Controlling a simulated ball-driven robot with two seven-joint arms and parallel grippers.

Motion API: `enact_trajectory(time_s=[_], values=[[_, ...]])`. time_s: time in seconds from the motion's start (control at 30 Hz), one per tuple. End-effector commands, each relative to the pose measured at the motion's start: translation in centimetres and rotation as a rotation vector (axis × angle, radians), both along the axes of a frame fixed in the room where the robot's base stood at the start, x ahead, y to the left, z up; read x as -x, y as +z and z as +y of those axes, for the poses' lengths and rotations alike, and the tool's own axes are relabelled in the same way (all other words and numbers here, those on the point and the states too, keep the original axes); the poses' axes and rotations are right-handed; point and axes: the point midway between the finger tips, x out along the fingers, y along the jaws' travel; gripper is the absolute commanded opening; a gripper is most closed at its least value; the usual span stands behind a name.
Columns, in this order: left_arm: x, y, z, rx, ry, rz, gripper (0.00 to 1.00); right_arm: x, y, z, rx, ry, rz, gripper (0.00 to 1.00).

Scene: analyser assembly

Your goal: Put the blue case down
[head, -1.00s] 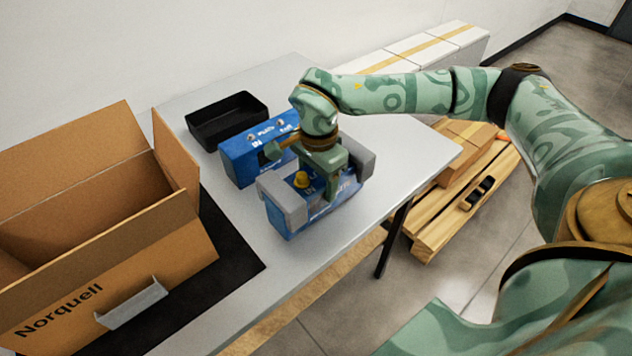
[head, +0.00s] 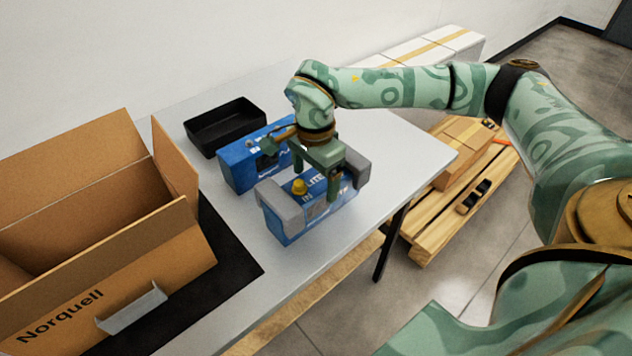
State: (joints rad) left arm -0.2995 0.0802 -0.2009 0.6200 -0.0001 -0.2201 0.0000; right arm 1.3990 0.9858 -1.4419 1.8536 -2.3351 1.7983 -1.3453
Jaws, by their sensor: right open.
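The blue case (head: 316,214) with grey end caps and a yellow knob stands upright on the grey table near its front edge. My right gripper (head: 303,168) is open above its top, with one finger over the near blue face and the other towards the far side. The gripper hides part of the case's top, and I cannot tell whether a finger still touches it. A second blue case (head: 236,168) without grey caps stands just behind it on the table. My left gripper is not in view.
An open cardboard box (head: 150,255) stands on a black mat (head: 228,258) at the left. A black tray (head: 225,128) sits at the back of the table (head: 400,150). The table is clear to the right of the cases. A wooden pallet (head: 440,225) with cartons stands beyond it.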

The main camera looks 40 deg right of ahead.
Motion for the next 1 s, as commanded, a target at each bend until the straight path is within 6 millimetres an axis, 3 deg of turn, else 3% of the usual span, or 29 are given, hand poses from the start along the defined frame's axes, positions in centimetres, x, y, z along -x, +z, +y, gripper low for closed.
enact_trajectory(time_s=[0.03,0.2,0.4,1.0], values=[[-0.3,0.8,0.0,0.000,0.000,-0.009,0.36,-0.1,1.9,0.0,0.000,0.000,-0.008,0.83],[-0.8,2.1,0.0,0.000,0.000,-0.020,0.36,0.0,5.9,0.0,0.000,0.000,-0.007,0.83],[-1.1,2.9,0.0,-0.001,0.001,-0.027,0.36,0.0,8.6,0.0,0.000,0.001,-0.003,0.83],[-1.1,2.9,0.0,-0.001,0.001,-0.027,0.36,0.0,9.0,0.0,0.000,0.001,-0.001,0.83]])
